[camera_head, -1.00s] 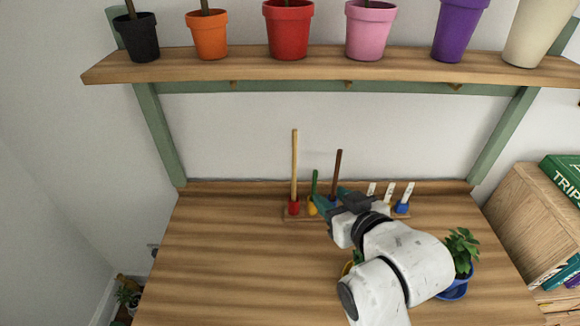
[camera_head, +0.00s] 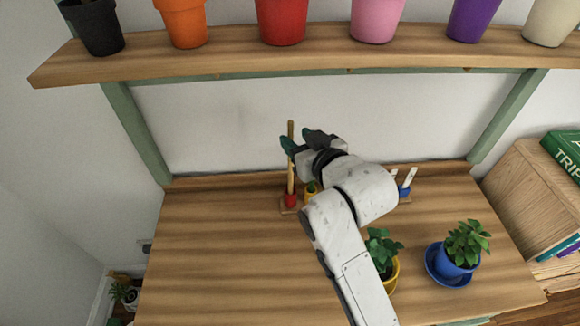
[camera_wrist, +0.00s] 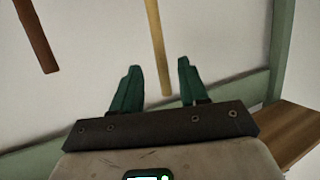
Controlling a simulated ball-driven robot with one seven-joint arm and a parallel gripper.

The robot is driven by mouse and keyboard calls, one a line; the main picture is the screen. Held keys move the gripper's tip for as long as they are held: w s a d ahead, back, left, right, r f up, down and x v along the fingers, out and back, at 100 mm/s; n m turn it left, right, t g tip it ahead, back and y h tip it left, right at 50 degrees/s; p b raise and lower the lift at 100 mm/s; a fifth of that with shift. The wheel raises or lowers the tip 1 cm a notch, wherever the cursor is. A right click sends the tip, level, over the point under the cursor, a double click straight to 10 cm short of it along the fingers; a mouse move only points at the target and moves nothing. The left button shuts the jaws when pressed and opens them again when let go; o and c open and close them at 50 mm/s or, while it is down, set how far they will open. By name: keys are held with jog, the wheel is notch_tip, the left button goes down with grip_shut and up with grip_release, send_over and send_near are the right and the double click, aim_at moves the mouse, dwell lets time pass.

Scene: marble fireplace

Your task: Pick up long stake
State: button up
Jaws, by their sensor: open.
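The long stake is a pale wooden stick (camera_head: 290,176) standing upright in a red holder (camera_head: 290,200) on a small rack at the back of the table. My gripper (camera_head: 296,139), with green fingers, is open near the upper part of this stake and covers some of it. In the wrist view the pale stake (camera_wrist: 158,45) lines up between the two open fingertips (camera_wrist: 159,66), with its end showing between the fingers. No contact with either finger shows. A shorter brown stake (camera_wrist: 36,35) appears to the left in the wrist view; my arm hides it in the head view.
A wooden shelf (camera_head: 230,62) with several coloured pots runs above the gripper. White-tagged pieces (camera_head: 407,182) stand on the rack's right side. Two potted plants, in a yellow pot (camera_head: 392,275) and a blue pot (camera_head: 452,266), are front right. The table's left side is clear.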

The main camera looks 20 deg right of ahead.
aim_at(292, 136)
jog(key=shift+p+x, duration=0.5)
jog(key=shift+x, duration=2.15)
jog(key=shift+a, duration=0.15)
grip_shut()
